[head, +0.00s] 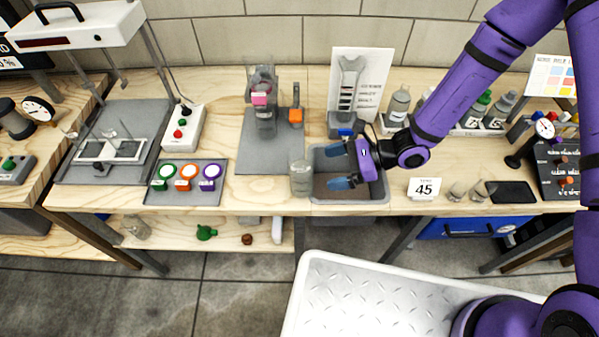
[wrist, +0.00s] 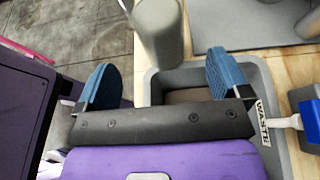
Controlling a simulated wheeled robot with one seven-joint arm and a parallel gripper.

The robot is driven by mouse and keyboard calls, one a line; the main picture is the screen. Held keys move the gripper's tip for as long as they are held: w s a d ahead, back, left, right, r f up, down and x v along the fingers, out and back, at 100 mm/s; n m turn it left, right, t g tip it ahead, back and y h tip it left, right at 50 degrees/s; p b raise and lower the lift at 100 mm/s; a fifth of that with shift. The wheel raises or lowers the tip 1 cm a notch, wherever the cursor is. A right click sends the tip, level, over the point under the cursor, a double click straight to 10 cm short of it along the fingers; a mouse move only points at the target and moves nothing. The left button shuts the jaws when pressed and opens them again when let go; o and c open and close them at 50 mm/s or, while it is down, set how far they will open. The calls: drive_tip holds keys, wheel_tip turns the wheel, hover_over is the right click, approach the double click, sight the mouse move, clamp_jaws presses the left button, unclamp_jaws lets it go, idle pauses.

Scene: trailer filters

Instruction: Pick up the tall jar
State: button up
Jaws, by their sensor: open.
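A tall, clear greyish jar (head: 301,178) stands upright on the wooden bench, just left of the grey bin. My gripper (head: 341,167) is to the right of the jar, over the bin, with its blue fingertips pointing left toward it. The fingers are apart and nothing is between them. In the wrist view, the jar (wrist: 160,30) shows as a grey cylinder beyond the gap between the blue fingertips (wrist: 162,72), roughly centred.
The grey bin (head: 348,196), with a label reading WASTE in the wrist view (wrist: 262,122), lies under my gripper. A grey mat (head: 262,155) with a clear device is behind the jar. A tray of coloured rings (head: 186,197) is left. A 45 card (head: 424,189) is right.

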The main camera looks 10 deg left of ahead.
sight(305, 174)
drive_tip(key=x, duration=0.8)
drive_tip(key=shift+f, duration=0.15)
drive_tip(key=c, duration=1.2)
drive_tip(key=shift+c, duration=0.2)
